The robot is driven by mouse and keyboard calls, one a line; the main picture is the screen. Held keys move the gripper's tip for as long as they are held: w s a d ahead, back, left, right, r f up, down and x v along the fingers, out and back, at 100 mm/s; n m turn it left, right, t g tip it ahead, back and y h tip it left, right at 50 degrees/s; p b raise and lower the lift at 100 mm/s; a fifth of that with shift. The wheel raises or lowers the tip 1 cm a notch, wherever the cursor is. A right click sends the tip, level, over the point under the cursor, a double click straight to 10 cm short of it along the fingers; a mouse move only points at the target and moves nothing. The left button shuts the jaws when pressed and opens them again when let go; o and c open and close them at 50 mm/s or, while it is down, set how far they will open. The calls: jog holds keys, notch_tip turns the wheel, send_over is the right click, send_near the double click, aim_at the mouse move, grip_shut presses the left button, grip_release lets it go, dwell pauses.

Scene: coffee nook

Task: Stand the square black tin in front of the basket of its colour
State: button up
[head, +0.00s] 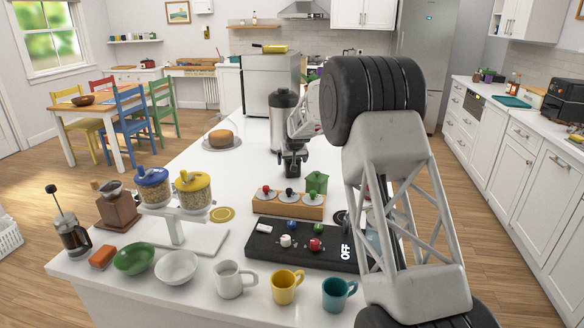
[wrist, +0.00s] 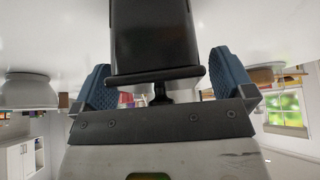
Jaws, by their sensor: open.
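A square black tin (wrist: 155,40) with a wider lid and a round knob fills the top middle of the wrist view, which looks upside down. My gripper (wrist: 160,82) is open, with a blue-padded finger on each side of the tin and the knob towards its palm. Whether the pads touch it I cannot tell. In the head view my gripper (head: 293,162) points down over the white counter, beside a silver urn with a black top (head: 283,120). The tin is hard to tell from the dark fingers there. I cannot make out a black basket in either view.
A cake on a stand (head: 221,141) is left of my gripper. Mugs (head: 287,287) and bowls line the near edge. Counter between cake and gripper is clear.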

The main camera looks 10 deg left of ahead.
jog(key=c, duration=1.1)
jog(key=shift+c, duration=0.2)
jog(key=shift+r, duration=0.1)
jog(key=shift+r, duration=4.95)
